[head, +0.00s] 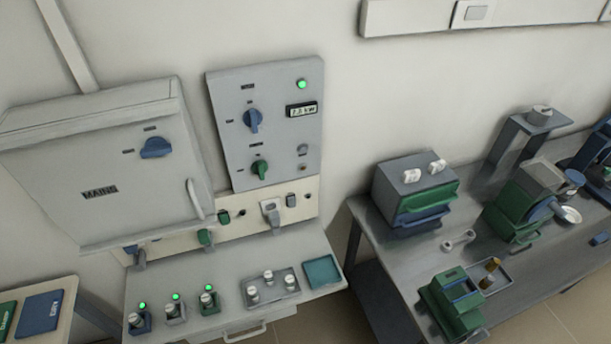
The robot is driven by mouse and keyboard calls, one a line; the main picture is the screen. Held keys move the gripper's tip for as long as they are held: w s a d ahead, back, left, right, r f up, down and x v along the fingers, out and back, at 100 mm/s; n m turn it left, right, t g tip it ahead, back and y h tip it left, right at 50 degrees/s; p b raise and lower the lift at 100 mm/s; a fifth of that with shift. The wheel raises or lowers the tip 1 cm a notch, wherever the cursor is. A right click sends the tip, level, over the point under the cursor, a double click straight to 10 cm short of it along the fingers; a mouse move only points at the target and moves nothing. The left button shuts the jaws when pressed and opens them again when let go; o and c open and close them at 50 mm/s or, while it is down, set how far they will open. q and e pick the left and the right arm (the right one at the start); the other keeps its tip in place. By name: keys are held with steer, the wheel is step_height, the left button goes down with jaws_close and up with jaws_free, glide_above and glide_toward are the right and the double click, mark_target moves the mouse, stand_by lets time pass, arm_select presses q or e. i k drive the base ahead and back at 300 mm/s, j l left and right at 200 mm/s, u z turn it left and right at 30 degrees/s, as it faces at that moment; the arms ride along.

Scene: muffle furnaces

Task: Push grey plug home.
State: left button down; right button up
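A grey plug (273,217) sits at a pale socket on the beige strip (240,217) below the grey control panel. Its body points down and out from the strip; I cannot tell how deep it is seated. A green plug (205,238) is further left on the same strip, under the lower corner of the MAINS cabinet. Another grey plug-like piece (140,258) shows at the strip's left end, beside a blue part. Neither of my grippers is in view.
The MAINS cabinet (100,170) has a blue knob. The control panel (265,120) has blue and green knobs and a lit green lamp. Below, a grey bench holds several green-lit holders, a tray (272,287) and a teal mat (322,272). A equipment table (385,258) stands right.

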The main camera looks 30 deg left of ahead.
mark_target(274, 216)
steer(key=u, duration=1.2)
